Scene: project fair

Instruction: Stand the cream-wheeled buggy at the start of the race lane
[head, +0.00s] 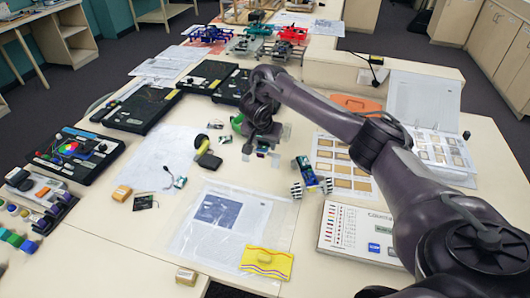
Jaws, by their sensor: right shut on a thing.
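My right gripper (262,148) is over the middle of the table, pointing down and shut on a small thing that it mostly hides. Pale grey pieces show around the fingertips; I cannot tell whether they are wheels of a buggy. A small blue-and-green buggy (309,172) with pale, ribbed wheels stands on the table just right of and nearer than the gripper, apart from it. Several more buggies, blue, grey and red (293,34), stand at the far end. I cannot make out a race lane for certain. My left gripper is not in view.
Black trays (138,107) line the left side. A yellow-and-black tool (205,150) lies left of the gripper. A clear sleeve with a printed sheet (200,240) and a yellow packet (267,262) lie in front. A white panel (345,234) and sample cards (340,150) are at right.

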